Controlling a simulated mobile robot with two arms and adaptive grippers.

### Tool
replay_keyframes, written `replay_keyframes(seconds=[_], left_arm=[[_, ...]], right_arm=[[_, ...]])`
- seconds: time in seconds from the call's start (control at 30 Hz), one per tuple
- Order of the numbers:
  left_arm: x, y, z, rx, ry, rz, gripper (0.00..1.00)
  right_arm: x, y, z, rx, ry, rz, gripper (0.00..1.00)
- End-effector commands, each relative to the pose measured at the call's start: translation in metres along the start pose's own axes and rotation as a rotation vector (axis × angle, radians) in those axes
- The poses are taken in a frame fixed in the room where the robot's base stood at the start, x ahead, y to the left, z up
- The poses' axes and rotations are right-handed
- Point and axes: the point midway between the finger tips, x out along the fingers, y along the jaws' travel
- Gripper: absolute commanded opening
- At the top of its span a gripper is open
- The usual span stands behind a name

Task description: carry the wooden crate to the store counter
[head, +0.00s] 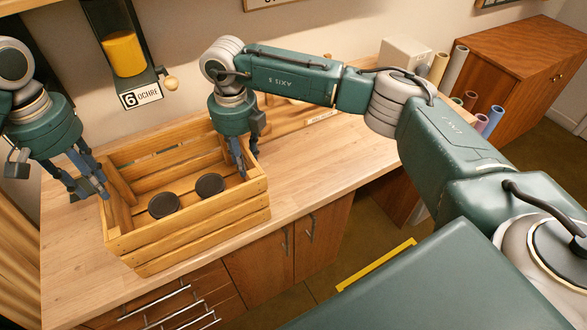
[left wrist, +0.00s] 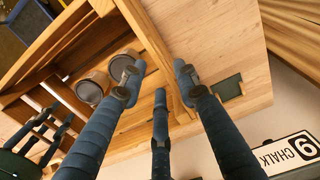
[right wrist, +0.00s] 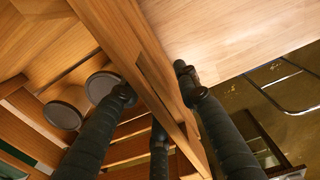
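The slatted wooden crate (head: 190,232) stands on a light wooden counter (head: 300,185) and holds two jars (head: 164,205) (head: 210,185) with dark round tops. My left gripper (head: 90,190) is at the crate's left end. In the left wrist view its fingers (left wrist: 158,78) stand apart on either side of the crate's end wall (left wrist: 150,40), with a gap showing. My right gripper (head: 243,165) is at the crate's right end. In the right wrist view its spread fingers (right wrist: 153,85) straddle that end wall (right wrist: 120,40); I see no clear grip.
An ochre dispenser (head: 125,55) hangs on the wall behind the crate. A white box (head: 404,55) and several rolls (head: 455,68) stand at the counter's far right, near a brown cabinet (head: 515,70). Counter right of the crate is mostly clear. A yellow strip (head: 376,264) marks the floor.

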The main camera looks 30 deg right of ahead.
Motion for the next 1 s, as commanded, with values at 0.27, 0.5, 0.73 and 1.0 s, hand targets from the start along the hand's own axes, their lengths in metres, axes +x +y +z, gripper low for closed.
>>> replay_keyframes(seconds=[0.27, 0.5, 0.73, 1.0], left_arm=[[-0.020, 0.000, 0.000, -0.002, 0.000, 0.000, 0.31], [-0.020, 0.000, 0.000, -0.001, -0.001, 0.000, 0.31], [-0.020, 0.000, 0.000, -0.001, 0.000, 0.000, 0.31], [-0.020, 0.000, 0.000, 0.000, 0.000, 0.000, 0.31]], right_arm=[[-0.006, 0.000, 0.001, 0.000, -0.002, 0.001, 0.31], [-0.050, 0.000, 0.002, 0.001, -0.005, 0.001, 0.31], [-0.096, 0.000, 0.001, 0.000, -0.002, 0.000, 0.31], [-0.119, 0.000, 0.001, 0.000, -0.001, 0.000, 0.31]])
